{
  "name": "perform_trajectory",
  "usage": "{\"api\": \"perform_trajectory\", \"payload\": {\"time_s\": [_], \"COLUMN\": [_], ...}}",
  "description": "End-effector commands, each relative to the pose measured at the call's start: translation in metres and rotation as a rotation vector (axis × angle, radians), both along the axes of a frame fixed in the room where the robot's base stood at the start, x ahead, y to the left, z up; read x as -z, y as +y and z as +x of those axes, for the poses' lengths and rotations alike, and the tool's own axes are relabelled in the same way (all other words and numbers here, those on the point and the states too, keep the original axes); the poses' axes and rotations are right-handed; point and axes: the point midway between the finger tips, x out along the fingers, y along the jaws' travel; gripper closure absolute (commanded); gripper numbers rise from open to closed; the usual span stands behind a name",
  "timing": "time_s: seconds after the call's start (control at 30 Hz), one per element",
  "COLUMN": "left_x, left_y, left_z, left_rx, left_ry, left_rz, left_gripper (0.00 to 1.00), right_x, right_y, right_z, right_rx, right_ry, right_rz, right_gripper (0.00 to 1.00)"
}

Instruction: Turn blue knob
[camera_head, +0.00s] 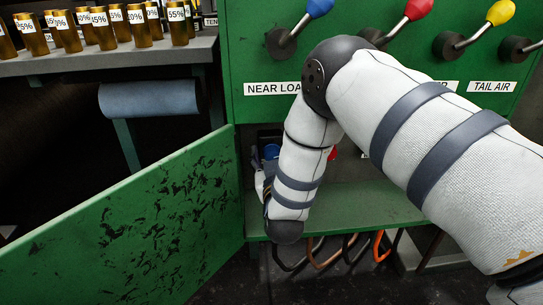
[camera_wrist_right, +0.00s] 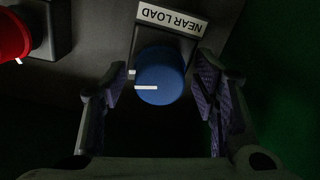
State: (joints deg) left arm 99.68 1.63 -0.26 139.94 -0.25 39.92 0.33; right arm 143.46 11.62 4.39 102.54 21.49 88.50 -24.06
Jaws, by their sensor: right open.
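The blue knob (camera_wrist_right: 160,76) sits below a NEAR LOAD label (camera_wrist_right: 171,19) in the right wrist view, with a white mark on its face. My right gripper (camera_wrist_right: 160,92) is open, with one finger on each side of the knob and small gaps showing. In the head view, a small part of the blue knob (camera_head: 271,151) shows inside the open green cabinet, and my right arm reaches in beside it. My right gripper (camera_head: 263,180) is mostly hidden there by the arm. My left gripper is not in view.
A red knob (camera_wrist_right: 10,36) is beside the blue one. The open green door (camera_head: 130,225) stands left of the cabinet. Levers with blue, red and yellow ends (camera_head: 500,12) are above. Several hoses (camera_head: 325,254) hang below the shelf (camera_head: 365,207).

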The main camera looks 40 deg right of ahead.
Motion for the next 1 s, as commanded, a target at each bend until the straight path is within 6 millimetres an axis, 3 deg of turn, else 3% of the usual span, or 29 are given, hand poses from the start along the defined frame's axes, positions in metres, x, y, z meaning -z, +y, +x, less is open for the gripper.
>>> {"api": "perform_trajectory", "payload": {"time_s": [0.17, 0.3, 0.4, 0.73, 0.97, 1.0], "left_x": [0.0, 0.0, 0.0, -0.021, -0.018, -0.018], "left_y": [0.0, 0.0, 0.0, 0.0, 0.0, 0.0], "left_z": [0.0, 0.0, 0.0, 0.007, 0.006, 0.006], "left_rx": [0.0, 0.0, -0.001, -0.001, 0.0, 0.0], "left_ry": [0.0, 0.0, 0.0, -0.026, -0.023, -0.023], "left_rz": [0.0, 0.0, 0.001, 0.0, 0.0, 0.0], "left_gripper": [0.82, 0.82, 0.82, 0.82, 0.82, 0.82], "right_x": [0.0, 0.0, 0.0, -0.005, 0.001, 0.001], "right_y": [0.0, 0.0, 0.0, 0.001, 0.001, 0.001], "right_z": [0.0, 0.0, 0.0, 0.0, 0.0, 0.0], "right_rx": [0.0, 0.0, 0.0, -0.001, 0.001, 0.001], "right_ry": [0.0, 0.0, 0.0, 0.086, 0.094, 0.094], "right_rz": [0.0, 0.001, 0.001, -0.143, -0.149, -0.149], "right_gripper": [0.46, 0.78, 0.94, 0.94, 0.94, 0.57]}}
